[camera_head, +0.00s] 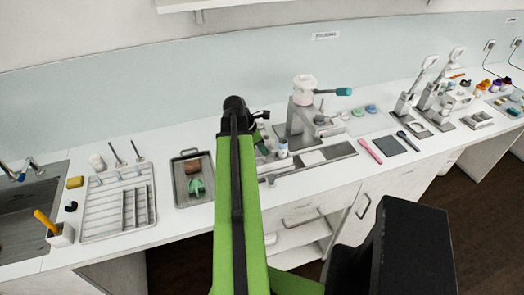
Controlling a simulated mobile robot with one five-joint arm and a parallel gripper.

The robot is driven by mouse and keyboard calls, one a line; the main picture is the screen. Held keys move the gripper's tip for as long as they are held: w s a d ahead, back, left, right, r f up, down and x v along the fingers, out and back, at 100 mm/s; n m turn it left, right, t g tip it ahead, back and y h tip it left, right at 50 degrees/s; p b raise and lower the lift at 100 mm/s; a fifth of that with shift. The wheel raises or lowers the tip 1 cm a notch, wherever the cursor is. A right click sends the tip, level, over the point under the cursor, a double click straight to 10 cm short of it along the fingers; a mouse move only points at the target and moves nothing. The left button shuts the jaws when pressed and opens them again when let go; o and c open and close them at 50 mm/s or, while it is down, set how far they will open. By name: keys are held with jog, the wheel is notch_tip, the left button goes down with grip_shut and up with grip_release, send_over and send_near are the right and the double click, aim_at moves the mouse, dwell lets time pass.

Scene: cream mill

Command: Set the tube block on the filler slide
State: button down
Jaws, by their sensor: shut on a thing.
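My green arm (236,200) rises through the middle of the view and ends in a black joint (235,104). My gripper does not show; the arm hides what lies behind it. I cannot make out the tube block. The filler (301,118) stands on the counter right of my arm, with a pinkish-white hopper on top and a teal-ended handle. A long grey plate (340,151) in front of it looks like the filler slide, with a pale square part on it. Its left part is partly hidden by my arm. A small white jar (282,149) stands near its left end.
Left are a sink (28,215), a white rack tray (117,202) and a grey tray (193,180) with brown and green items. Right are a pink tool (370,150), a dark mat (398,146) and more machines (430,103).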

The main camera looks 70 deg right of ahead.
jog(key=shift+f, duration=0.15)
dwell(0.5)
jog(key=c, duration=1.5)
grip_release()
jog(key=shift+o, duration=0.2)
notch_tip(320, 180, up, 6)
jog(key=p, duration=0.5)
jog(key=shift+w+p, duration=0.1)
jog(key=shift+p, duration=0.25)
